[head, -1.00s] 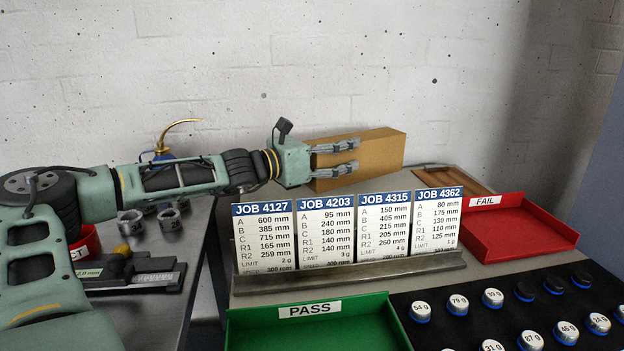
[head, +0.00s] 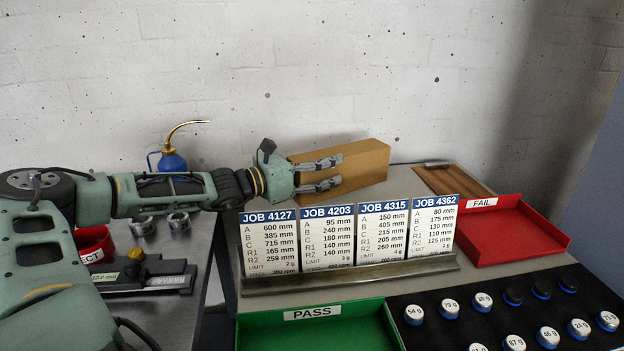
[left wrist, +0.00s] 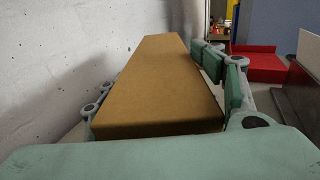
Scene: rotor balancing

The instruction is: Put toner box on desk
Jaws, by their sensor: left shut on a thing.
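The toner box is a plain brown cardboard box (head: 362,163), at the back of the desk (head: 404,178) near the wall in the head view. My left gripper (head: 330,174) is shut on the box, with its fingers along the box's near side. In the left wrist view the box (left wrist: 158,85) lies lengthwise between the fingers (left wrist: 165,100). The cards hide the desk in front of the box, so I cannot tell whether its underside touches the desk. My right gripper is not in view.
Job cards (head: 380,235) stand in a holder in front of the box. A red FAIL tray (head: 512,235), a wooden board (head: 455,181), a green PASS tray (head: 320,330) and a black mat with weights (head: 430,330) occupy the desk. A blue oil can (head: 172,160) stands left.

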